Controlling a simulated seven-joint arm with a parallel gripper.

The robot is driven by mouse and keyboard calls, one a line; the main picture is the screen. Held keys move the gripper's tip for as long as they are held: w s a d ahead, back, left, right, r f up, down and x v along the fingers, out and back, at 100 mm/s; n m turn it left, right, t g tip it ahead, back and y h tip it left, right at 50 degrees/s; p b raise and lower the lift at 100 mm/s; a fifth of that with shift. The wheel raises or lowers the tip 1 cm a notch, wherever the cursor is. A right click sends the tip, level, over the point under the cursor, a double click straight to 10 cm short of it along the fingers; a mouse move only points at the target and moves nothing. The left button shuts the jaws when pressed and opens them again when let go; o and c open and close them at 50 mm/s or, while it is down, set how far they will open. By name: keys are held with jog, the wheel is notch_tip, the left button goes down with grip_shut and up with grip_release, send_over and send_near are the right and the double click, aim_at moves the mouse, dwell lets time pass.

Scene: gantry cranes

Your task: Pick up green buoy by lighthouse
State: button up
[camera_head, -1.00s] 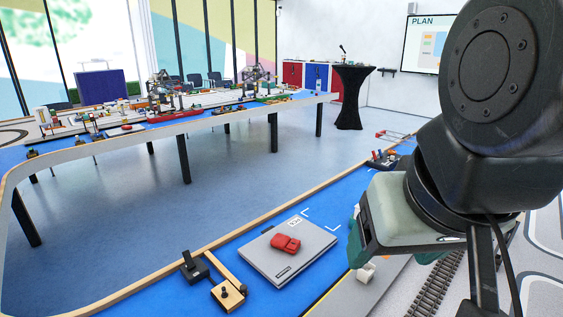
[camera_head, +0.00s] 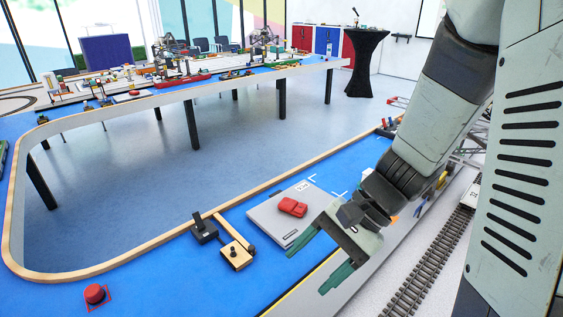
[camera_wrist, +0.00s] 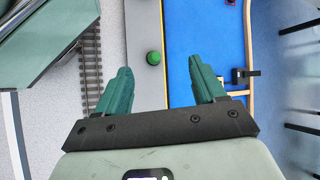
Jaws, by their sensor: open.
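A small round green object (camera_wrist: 154,58), which looks like the green buoy, sits on the grey strip beside the blue surface in the wrist view. It lies between and a little beyond my fingertips in the picture, touching neither. I cannot make it out in the head view. My gripper (camera_head: 312,263) is open and empty, with green fingers pointing to the lower left above the edge of the blue table. It also shows in the wrist view (camera_wrist: 161,66). I cannot make out a lighthouse clearly in either view.
A grey box (camera_head: 270,224) with a red toy car (camera_head: 292,207) lies on the blue table. A black and wooden joystick-like device (camera_head: 236,254) stands left of it. A red round object (camera_head: 95,294) is at lower left. Rail track (camera_head: 430,262) runs right of the grey strip.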

jog(key=f+m+t+y, duration=0.1)
jog(key=f+m+y, duration=0.1)
jog(key=f, duration=0.4)
jog(key=a+f+m+y, duration=0.1)
jog(key=f+m, duration=0.4)
jog(key=f, duration=0.2)
jog(key=a+f+m+t+y, duration=0.1)
jog(key=f+m+y, duration=0.1)
jog(key=f+m, duration=0.2)
notch_tip(320, 180, down, 3)
jog(key=shift+a+r+t+y, duration=0.1)
jog(key=shift+t+y, duration=0.2)
jog(key=shift+a+f+m, duration=0.2)
jog(key=shift+f+m, duration=0.1)
jog(key=shift+f, duration=0.05)
jog(key=x, duration=1)
jog(key=shift+s+a+f, duration=0.2)
jog(key=c, duration=1)
jog(key=shift+r, duration=0.1)
jog(key=shift+c, duration=0.2)
